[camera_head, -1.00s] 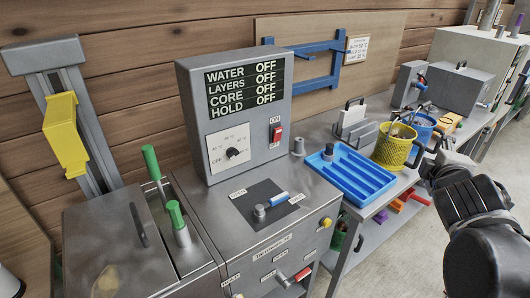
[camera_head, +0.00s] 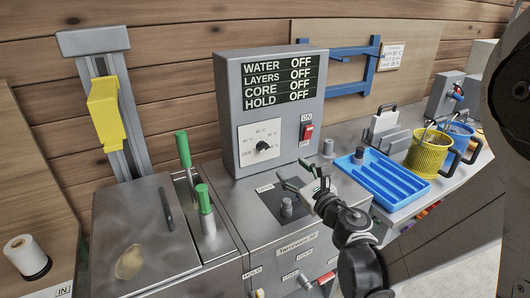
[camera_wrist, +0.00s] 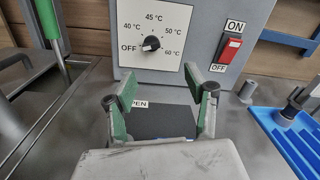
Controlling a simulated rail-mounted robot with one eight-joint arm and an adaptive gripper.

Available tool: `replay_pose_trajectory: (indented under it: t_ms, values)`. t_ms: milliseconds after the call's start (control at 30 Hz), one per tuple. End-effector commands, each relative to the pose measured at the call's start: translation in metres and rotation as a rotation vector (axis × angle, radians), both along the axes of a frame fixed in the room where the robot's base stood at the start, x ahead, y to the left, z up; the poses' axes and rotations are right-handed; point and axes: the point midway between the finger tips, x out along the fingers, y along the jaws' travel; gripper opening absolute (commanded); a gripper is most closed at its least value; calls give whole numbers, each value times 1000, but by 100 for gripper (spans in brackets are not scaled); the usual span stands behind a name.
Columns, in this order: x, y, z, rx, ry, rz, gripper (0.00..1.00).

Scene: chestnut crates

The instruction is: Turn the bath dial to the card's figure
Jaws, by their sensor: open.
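The bath dial (camera_head: 262,146) is a small black knob on a white plate marked OFF, 40, 45, 50 and 60 °C. It also shows in the wrist view (camera_wrist: 151,43), where its pale mark seems to face OFF. The display (camera_head: 280,83) above reads OFF for water, layers, core and hold. The card (camera_head: 392,57) hangs on the back board at the right; its figures are too small to read surely. My gripper (camera_head: 302,178) is open and empty, in front of and below the dial, apart from it. Its two green-padded fingers (camera_wrist: 160,95) frame the wrist view's middle.
A red ON/OFF switch (camera_head: 307,132) sits right of the dial. Green-handled levers (camera_head: 204,199) stand at the left. A blue tray (camera_head: 385,180) and yellow basket (camera_head: 428,153) lie to the right. A small knob (camera_head: 286,207) stands on the top below my gripper.

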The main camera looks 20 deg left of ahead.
Motion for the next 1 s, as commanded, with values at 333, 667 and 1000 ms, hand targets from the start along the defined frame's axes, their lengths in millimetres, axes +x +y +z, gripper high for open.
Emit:
replay_pose_trajectory:
  t_ms: [333,667,1000]
  values:
    - [11,25,-11,-48,-34,32,49]
    - [54,69,-10,-46,-32,29,49]
    - [86,101,-10,-45,-31,27,49]
